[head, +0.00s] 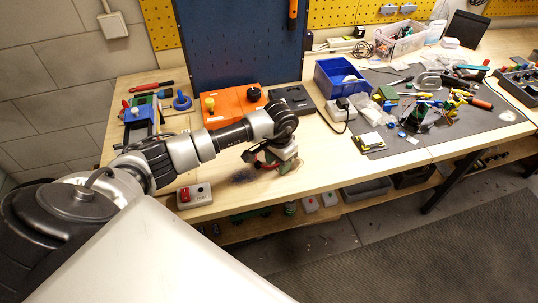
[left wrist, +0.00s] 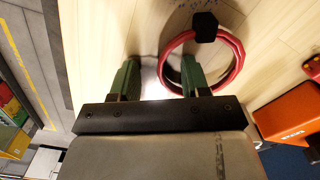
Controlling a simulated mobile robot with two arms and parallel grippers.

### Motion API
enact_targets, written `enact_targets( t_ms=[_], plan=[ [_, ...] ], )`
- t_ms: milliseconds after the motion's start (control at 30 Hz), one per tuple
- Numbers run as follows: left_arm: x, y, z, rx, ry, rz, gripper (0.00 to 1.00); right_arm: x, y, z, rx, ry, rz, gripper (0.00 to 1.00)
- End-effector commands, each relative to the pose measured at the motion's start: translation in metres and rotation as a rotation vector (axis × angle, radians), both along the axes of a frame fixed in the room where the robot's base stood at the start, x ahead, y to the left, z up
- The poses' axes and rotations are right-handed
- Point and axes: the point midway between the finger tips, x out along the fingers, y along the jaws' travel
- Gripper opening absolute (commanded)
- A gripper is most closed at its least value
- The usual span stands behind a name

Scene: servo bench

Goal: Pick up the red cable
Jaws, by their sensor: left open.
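The red cable (left wrist: 240,58) lies coiled in a ring on the wooden bench, with a black piece (left wrist: 204,27) across its far side. My left gripper (left wrist: 159,68) is open above it, its green fingers apart. The left side of the ring shows between the fingers, and the right finger overlaps the ring's inside. I cannot tell whether the fingers touch it. In the head view my left gripper (head: 268,161) is low over the front of the bench and mostly hides the cable. My right gripper is not in view.
An orange box (head: 234,105) and a dark grey box (head: 292,101) stand behind the gripper. A white box with a red top (head: 195,196) sits at the front edge, left of it. A blue bin (head: 341,77) and a cluttered grey mat (head: 470,118) are to the right.

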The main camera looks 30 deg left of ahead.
Motion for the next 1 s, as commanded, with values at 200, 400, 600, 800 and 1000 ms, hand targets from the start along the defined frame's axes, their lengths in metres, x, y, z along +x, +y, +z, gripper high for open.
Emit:
enact_targets(
  t_ms=[200,400,600,800,1000],
  plan=[
    [0.000,0.000,0.000,0.000,0.000,0.000,0.25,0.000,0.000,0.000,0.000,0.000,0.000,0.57],
    [0.000,0.000,0.000,0.000,0.000,0.000,0.00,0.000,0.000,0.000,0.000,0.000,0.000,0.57],
    [0.000,0.000,0.000,0.000,0.000,0.000,0.00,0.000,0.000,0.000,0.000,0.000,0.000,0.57],
    [0.000,0.001,0.005,0.001,-0.001,-0.001,0.00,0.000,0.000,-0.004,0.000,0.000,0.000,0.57],
    [0.001,0.001,0.030,0.002,-0.006,-0.002,0.00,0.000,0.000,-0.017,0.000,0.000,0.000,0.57]
  ],
)
